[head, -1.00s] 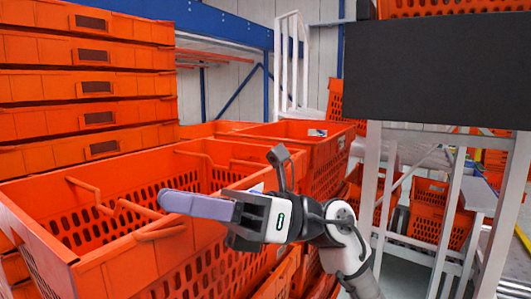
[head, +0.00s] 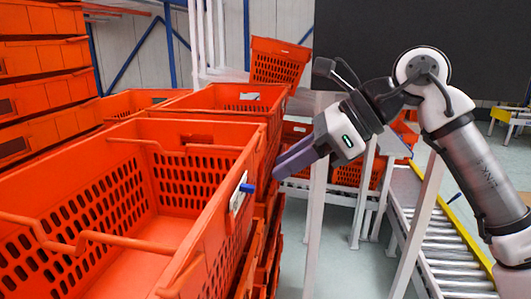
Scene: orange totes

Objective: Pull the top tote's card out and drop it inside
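The top tote (head: 180,262) is a large orange perforated crate at the left front, its inside looking empty where I can see it. A white card (head: 238,194) sits at the outer face of its right wall, just below the rim. A small blue piece (head: 248,188) sticks out from the card. My gripper (head: 283,165) is to the right of the card, apart from it, with its purple fingers pointing left and slightly down. The fingers lie close together in this view, and I cannot tell whether a gap is between them. I see nothing held.
Stacked orange totes (head: 40,65) rise at the left. Another open tote (head: 215,100) stands behind the top tote. A dark panel (head: 420,30) on pale posts fills the upper right. A roller conveyor (head: 440,250) with a yellow edge runs at the right. Grey floor shows between.

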